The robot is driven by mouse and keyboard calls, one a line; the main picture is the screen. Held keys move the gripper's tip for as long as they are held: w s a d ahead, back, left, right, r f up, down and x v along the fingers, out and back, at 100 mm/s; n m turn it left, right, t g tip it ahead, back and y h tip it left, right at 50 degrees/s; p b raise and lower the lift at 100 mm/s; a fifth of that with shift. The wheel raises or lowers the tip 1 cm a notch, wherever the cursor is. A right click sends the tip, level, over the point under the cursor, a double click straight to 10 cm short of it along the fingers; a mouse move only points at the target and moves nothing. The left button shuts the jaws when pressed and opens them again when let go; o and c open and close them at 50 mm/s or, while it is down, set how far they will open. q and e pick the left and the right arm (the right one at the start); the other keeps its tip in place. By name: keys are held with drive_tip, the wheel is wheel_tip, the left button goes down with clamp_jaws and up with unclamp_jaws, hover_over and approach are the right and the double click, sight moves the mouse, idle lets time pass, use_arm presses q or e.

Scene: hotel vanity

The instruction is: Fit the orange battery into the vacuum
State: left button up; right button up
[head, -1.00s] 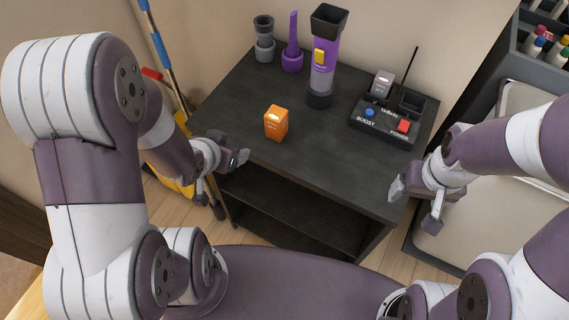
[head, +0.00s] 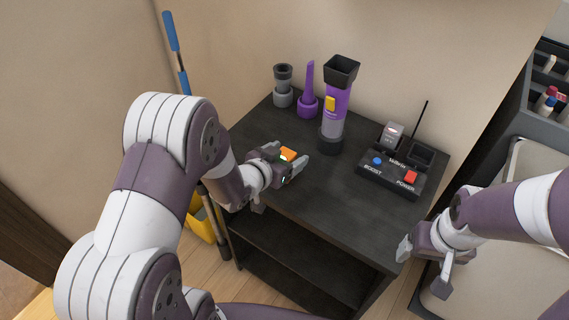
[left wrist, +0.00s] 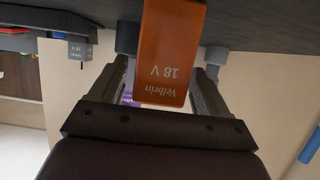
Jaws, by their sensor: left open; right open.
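The orange battery (head: 289,154) stands on the dark table, mostly hidden behind my left gripper (head: 286,161) in the head view. In the left wrist view the battery (left wrist: 172,52) shows its "Velbrin 18 V" label, upside down, between the two open fingers. I see no clear grip on it. The purple vacuum (head: 337,107) stands upright behind it, with a dark funnel-like top, a yellow button and a dark lower end. My right gripper (head: 420,266) is open and empty, off the table's right front corner.
A black charger (head: 391,180) with blue and red buttons stands at the right. It holds a grey battery (head: 392,134) beside an empty slot. A purple nozzle (head: 308,100) and grey attachment (head: 283,88) stand at the back left. The table's front middle is clear.

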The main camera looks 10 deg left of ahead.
use_arm(q)
drive_tip(key=shift+w+d+f, duration=0.25)
drive_tip(key=shift+w, duration=0.25)
drive_tip(key=shift+r, duration=0.1)
drive_tip(key=c, duration=1.3)
